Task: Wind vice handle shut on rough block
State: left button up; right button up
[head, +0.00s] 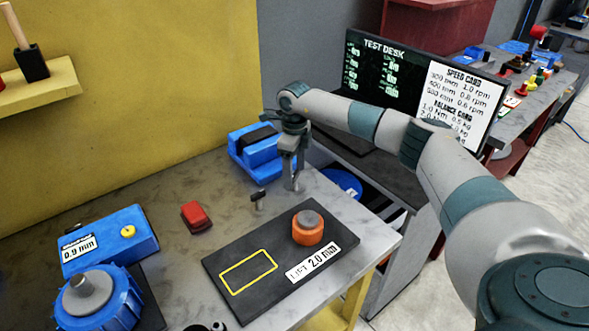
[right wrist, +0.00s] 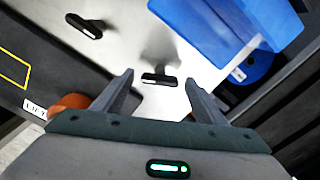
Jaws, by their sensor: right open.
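The blue vice (head: 250,158) stands at the back of the grey table, with a dark piece (head: 262,138) at its top; I cannot tell if this is the rough block. The vice also shows at the top of the right wrist view (right wrist: 205,22). My right gripper (head: 291,183) is in front of the vice, pointing down. In the right wrist view my gripper (right wrist: 158,85) is open, and a small black bar (right wrist: 158,79), probably the vice handle, shows between its fingertips, with no clear contact. My left gripper is not in view.
A second black T-shaped piece (head: 258,195) stands left of the gripper. A black pad (head: 225,262) with an orange knob (head: 308,228) lies in front. A red block (head: 196,216) and a blue gauge box (head: 105,240) are to the left. The table's right edge is close.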

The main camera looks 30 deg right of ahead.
jog(key=c, duration=1.1)
jog(key=shift+o, duration=0.2)
jog(key=shift+f+m+b, duration=0.1)
jog(key=shift+m+b, duration=0.2)
jog(key=shift+b, duration=0.1)
jog(key=o, duration=1.1)
jog(key=shift+c, duration=0.2)
jog(key=shift+r, duration=0.2)
